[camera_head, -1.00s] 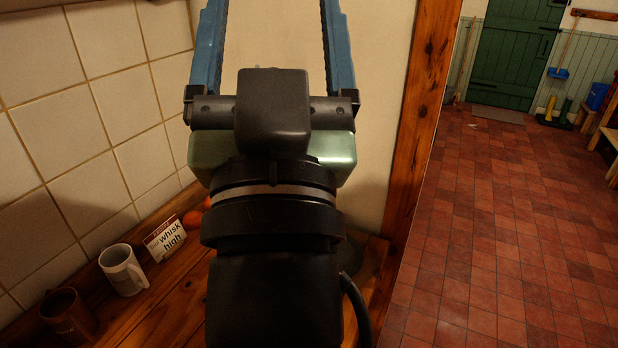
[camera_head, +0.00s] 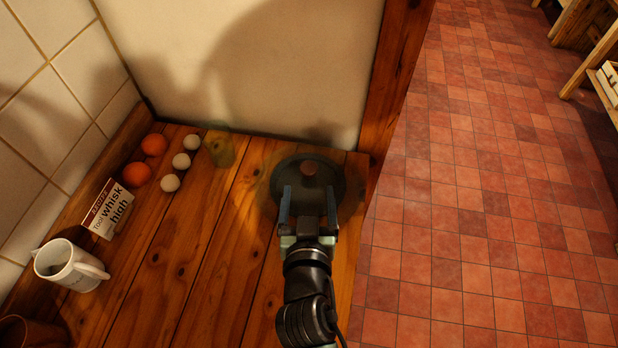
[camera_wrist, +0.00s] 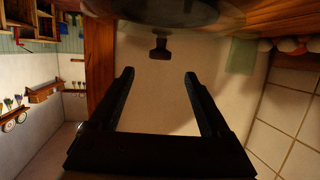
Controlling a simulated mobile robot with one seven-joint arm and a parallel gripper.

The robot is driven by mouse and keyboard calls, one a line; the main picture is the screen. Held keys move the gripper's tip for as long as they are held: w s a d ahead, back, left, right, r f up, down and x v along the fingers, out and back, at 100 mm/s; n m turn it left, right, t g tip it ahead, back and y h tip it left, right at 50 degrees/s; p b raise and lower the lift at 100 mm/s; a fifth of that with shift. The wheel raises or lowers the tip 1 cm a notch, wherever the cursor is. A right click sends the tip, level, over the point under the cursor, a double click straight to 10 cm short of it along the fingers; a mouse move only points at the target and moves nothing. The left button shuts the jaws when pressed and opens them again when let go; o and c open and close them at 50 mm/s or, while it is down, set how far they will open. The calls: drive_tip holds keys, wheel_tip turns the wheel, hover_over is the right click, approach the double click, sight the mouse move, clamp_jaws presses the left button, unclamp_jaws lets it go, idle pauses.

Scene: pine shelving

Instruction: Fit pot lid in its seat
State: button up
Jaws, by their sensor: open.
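The pot lid (camera_head: 325,187) is a dark round disc with a brown knob (camera_head: 309,168), at the back right of the wooden counter. In the wrist view the lid (camera_wrist: 175,12) shows as a blurred disc along the top edge, with its dark knob (camera_wrist: 160,47) pointing toward the picture's middle. My gripper (camera_head: 308,196) is open and empty, its two fingers reaching over the lid's near part. In the wrist view my gripper (camera_wrist: 159,74) has the knob lined up between its fingers but beyond their tips. I cannot tell what lies under the lid.
On the counter (camera_head: 190,260) stand a white mug (camera_head: 68,266), a sign card (camera_head: 109,209), orange balls (camera_head: 137,174), white eggs (camera_head: 181,161) and a greenish see-through object (camera_head: 219,149). A pale wall (camera_head: 250,70) is behind; a wooden post (camera_head: 398,75) rises at right.

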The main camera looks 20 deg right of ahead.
sight(308, 168)
drive_tip(key=shift+p+x, duration=0.95)
drive_tip(key=shift+x, duration=3.6)
drive_tip(key=shift+a, duration=0.1)
clamp_jaws()
